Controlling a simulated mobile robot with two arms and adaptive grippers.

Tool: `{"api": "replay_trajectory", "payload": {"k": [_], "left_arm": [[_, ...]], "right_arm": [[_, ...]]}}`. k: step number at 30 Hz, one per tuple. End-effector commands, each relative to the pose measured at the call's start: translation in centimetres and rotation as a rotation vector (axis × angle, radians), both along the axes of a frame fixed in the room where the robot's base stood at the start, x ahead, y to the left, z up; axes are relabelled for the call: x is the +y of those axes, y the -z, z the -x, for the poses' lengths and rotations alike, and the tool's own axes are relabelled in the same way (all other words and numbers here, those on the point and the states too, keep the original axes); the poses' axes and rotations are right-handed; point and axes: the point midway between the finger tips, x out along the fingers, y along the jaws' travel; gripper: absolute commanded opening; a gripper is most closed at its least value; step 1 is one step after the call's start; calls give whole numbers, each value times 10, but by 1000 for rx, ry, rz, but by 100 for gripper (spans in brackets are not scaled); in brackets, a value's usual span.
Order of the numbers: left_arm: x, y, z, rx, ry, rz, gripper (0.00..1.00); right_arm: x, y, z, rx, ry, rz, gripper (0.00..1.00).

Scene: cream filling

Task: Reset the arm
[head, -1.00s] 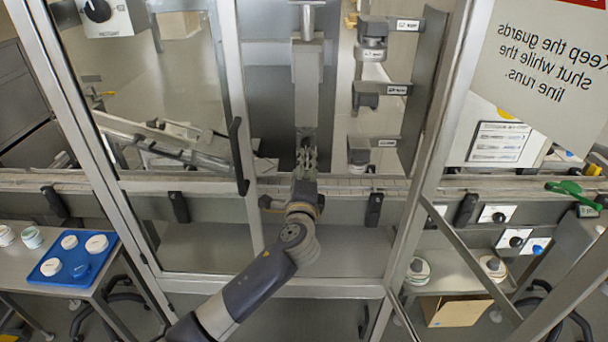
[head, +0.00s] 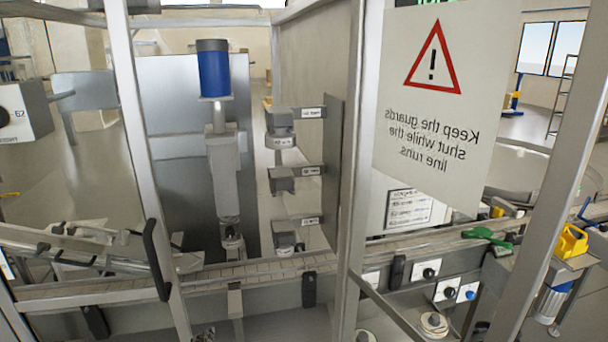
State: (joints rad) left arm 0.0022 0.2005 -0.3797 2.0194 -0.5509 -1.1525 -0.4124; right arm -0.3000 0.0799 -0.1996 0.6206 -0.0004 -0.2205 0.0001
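The filling column (head: 222,165), with a blue cylinder (head: 213,68) on top, stands behind the guard frame, left of centre. Its lower end (head: 231,238) is just above the conveyor (head: 85,297). A small dark, jointed piece (head: 203,334) at the bottom edge seems to be the tip of my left gripper, in front of the conveyor and below the column. It is mostly cut off, so I cannot tell whether it is open or shut. The rest of the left arm is out of view. My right gripper is not in view.
Guard posts (head: 352,200) and a door handle (head: 157,258) stand close in front. A warning sign (head: 435,110) hangs at the right. A green tool (head: 486,236) lies on the conveyor at the right. A yellow container (head: 570,243) stands farther right. Knob panels (head: 427,271) sit below the conveyor.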

Motion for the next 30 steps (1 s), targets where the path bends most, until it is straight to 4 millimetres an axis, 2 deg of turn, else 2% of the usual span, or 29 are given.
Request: {"api": "replay_trajectory", "payload": {"k": [1,3,6,9,14,21,23,30], "left_arm": [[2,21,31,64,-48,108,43],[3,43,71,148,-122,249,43],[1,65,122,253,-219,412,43],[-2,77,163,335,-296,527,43],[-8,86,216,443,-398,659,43],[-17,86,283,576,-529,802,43],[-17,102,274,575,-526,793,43],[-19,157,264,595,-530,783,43]], "right_arm": [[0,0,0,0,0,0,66],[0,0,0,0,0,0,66],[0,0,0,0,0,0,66],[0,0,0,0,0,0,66],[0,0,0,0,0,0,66],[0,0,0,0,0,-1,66],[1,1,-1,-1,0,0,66],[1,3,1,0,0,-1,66]]}}
